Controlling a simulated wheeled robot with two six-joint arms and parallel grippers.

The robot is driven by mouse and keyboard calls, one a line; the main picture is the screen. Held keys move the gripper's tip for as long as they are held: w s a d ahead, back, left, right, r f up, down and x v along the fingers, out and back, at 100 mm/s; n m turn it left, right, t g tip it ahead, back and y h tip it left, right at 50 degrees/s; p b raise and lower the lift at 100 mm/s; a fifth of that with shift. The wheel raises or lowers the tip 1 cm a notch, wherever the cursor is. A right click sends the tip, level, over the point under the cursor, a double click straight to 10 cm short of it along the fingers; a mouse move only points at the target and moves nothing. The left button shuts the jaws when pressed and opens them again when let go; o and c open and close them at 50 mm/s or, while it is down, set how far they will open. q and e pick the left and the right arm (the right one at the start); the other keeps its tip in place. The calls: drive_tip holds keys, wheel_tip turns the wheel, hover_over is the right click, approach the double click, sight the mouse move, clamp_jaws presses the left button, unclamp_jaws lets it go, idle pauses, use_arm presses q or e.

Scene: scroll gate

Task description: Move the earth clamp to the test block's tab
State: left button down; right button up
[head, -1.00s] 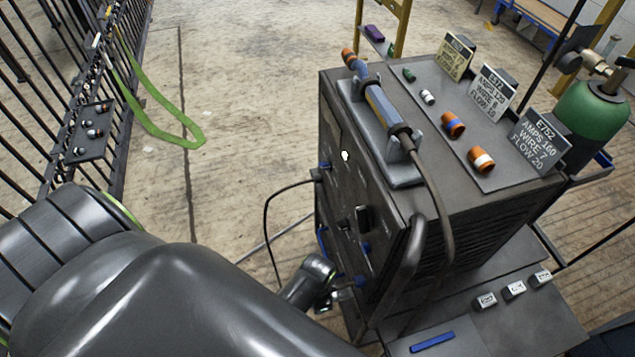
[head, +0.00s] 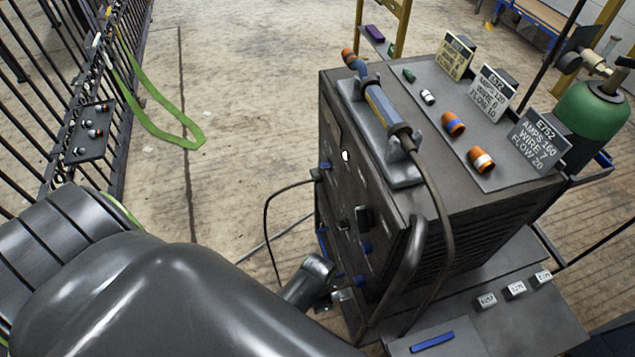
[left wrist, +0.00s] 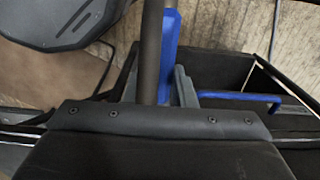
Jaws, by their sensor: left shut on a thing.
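My left gripper (head: 322,300) is low by the front face of the dark welding machine (head: 385,225), partly hidden behind my own arm link. In the left wrist view a blue upright piece (left wrist: 170,50) stands beside a dark round bar, just beyond the gripper's housing. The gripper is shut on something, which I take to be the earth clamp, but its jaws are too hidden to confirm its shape. I cannot clearly pick out the test block or its tab. My right gripper is not in view.
A torch (head: 385,107) rests in a cradle on the machine, its cable running down the side. Labelled cards (head: 492,93) and orange nozzles (head: 481,159) sit on top. A green gas cylinder (head: 592,112) stands right. A black fence (head: 112,60) runs left. Open floor lies between.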

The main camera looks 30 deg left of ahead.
use_arm(q)
drive_tip(key=shift+s+a, duration=0.3)
idle(0.5)
drive_tip(key=shift+p, duration=0.3)
drive_tip(key=shift+s+a, duration=0.1)
drive_tip(key=shift+s+a+p, duration=0.7)
drive_tip(key=shift+s, duration=0.15)
drive_tip(key=shift+s+a+p, duration=1.2)
drive_tip(key=shift+s+a, duration=0.5)
drive_tip(key=shift+s, duration=0.25)
drive_tip(key=shift+s, duration=0.15)
idle(1.0)
